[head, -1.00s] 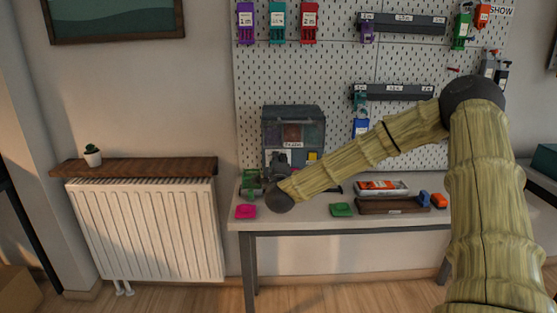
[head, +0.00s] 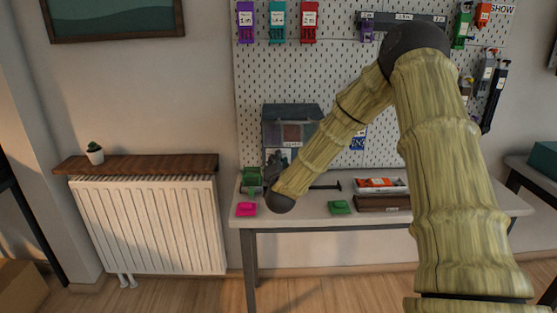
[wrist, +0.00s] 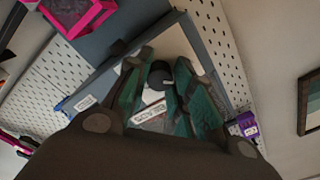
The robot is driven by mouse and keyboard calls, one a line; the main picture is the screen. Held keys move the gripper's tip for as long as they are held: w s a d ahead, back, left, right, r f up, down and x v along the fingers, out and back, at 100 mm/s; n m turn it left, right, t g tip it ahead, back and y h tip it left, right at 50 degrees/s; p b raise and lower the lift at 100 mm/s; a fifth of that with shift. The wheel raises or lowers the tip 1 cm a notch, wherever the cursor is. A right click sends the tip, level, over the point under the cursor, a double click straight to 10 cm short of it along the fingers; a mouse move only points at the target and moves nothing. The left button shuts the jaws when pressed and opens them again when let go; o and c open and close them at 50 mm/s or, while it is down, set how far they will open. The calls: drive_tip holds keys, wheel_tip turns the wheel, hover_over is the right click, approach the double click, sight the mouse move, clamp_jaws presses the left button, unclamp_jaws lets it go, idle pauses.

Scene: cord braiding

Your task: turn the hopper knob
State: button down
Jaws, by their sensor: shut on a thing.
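The hopper (head: 318,112) is a grey box with a pale label, standing on the table against the pegboard. In the head view my wrist covers its lower front, and the knob is hidden there. In the wrist view the hopper knob (wrist: 158,74) is a dark round piece between the teal ribbed fingers of my gripper (wrist: 162,90). The fingers are closed in on it from both sides. A white label with dark letters (wrist: 149,113) shows just below the knob. My gripper (head: 276,164) is mostly hidden behind my wrist in the head view.
A pink pad (head: 246,209) and a green pad (head: 340,207) lie near the table's (head: 390,218) front edge. A green item (head: 251,180) stands left of my gripper. A tray with an orange-and-white pack (head: 380,184) is to the right. Spools hang on the pegboard (head: 345,55).

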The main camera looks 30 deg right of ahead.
drive_tip(key=shift+f+n, duration=0.1)
drive_tip(key=shift+n, duration=0.8)
drive_tip(key=shift+s+f, duration=0.1)
drive_tip(key=c, duration=1.2)
unclamp_jaws()
drive_tip(key=shift+p, duration=0.3)
drive_tip(key=v, duration=1.2)
